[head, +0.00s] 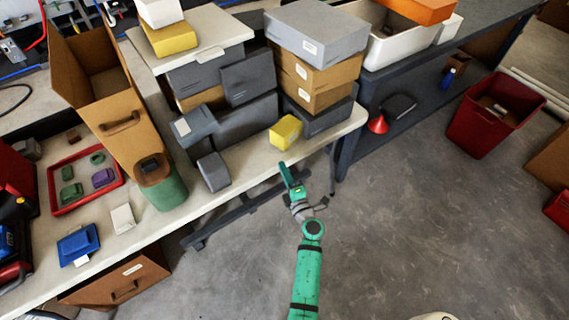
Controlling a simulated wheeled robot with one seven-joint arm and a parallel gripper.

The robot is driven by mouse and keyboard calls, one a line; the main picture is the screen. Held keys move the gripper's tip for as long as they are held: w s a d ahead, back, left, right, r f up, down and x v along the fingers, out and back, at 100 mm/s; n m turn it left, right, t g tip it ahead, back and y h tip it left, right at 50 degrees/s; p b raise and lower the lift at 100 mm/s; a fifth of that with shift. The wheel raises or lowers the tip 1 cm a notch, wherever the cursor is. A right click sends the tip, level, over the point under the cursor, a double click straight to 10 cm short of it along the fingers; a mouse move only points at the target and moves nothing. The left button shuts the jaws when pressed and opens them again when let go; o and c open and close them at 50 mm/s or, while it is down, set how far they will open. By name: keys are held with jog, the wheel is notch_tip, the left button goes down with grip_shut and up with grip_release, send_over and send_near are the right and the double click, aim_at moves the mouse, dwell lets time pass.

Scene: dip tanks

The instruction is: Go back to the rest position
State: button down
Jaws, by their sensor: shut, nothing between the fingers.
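My arm is green and reaches up from the bottom of the head view. My gripper (283,168) is at its far end, near the front edge of the white table (240,172). The gripper looks small here, and it is shut with nothing held. A yellow box (285,132) stands on the table just beyond the gripper, apart from it as far as I can tell. No marker for a rest position shows.
Grey and brown boxes (318,75) are stacked behind the yellow box. A red tray (58,208) and a green container (165,192) stand on the table at left. A red bin (490,118) stands on the floor at right. The floor (430,220) at lower right is mostly clear.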

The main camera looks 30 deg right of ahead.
jog(key=shift+s+d, duration=0.15)
jog(key=shift+s, duration=0.35)
jog(key=s+a+m+y, duration=0.1)
jog(key=s+a+m, duration=0.6)
jog(key=s+a, duration=1.25)
jog(key=s+a+r+m+g, duration=0.1)
jog(key=s+a+r+m, duration=0.3)
jog(key=s, duration=0.6)
jog(key=s+a+r+m+g+y, duration=0.1)
jog(key=s+a+r+m, duration=0.4)
jog(key=s, duration=0.5)
jog(key=shift+a+r+y, duration=0.3)
jog(key=shift+a+r, duration=0.15)
jog(key=shift+r, duration=0.25)
